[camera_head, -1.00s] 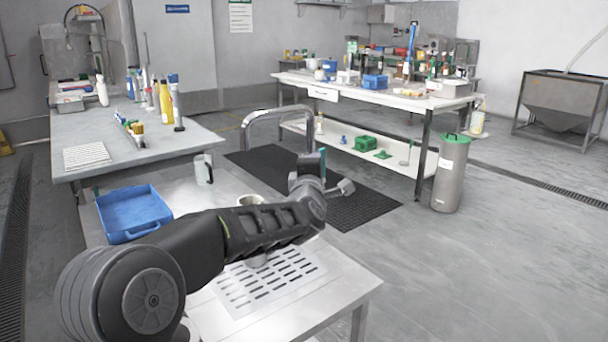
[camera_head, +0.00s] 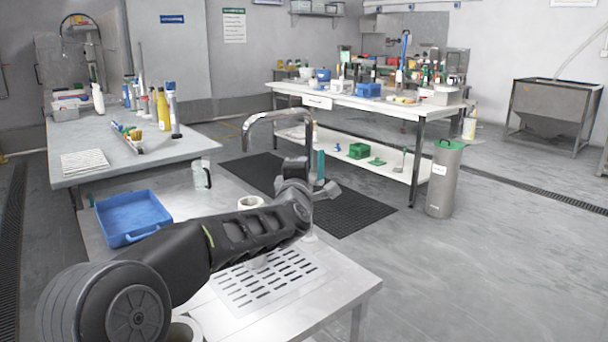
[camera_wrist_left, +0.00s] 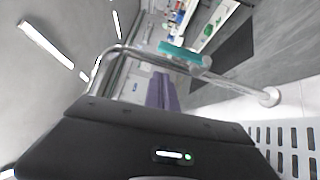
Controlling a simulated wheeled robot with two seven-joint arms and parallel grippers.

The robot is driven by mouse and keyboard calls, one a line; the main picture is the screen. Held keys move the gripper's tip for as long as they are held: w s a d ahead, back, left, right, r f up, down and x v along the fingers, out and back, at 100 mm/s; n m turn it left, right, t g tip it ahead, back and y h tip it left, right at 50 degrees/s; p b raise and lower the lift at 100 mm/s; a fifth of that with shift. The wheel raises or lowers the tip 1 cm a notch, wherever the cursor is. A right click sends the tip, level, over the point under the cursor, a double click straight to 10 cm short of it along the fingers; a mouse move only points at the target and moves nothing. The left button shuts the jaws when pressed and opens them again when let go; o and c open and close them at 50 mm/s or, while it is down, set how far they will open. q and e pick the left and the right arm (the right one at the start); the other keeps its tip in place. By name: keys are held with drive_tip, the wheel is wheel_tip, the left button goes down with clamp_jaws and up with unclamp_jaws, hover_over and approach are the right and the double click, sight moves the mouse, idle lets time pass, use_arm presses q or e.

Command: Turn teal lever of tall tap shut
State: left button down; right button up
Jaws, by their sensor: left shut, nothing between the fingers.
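The shut, empty fingers of my left gripper (camera_wrist_left: 162,92) point toward the column near the lever. A small gap shows in that view; contact cannot be told. My right gripper is out of view.
A blue tray (camera_head: 133,216), a clear jug (camera_head: 201,174) and a pale round cup (camera_head: 250,203) stand on the counter left of the tap. A slotted drain plate (camera_head: 262,283) lies in front. A black mat (camera_head: 345,212) covers floor behind.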

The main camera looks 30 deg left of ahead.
use_arm(q)
drive_tip(key=v, duration=1)
drive_tip(key=shift+r+p, duration=0.3)
drive_tip(key=shift+r, duration=0.05)
drive_tip(key=shift+s, duration=0.15)
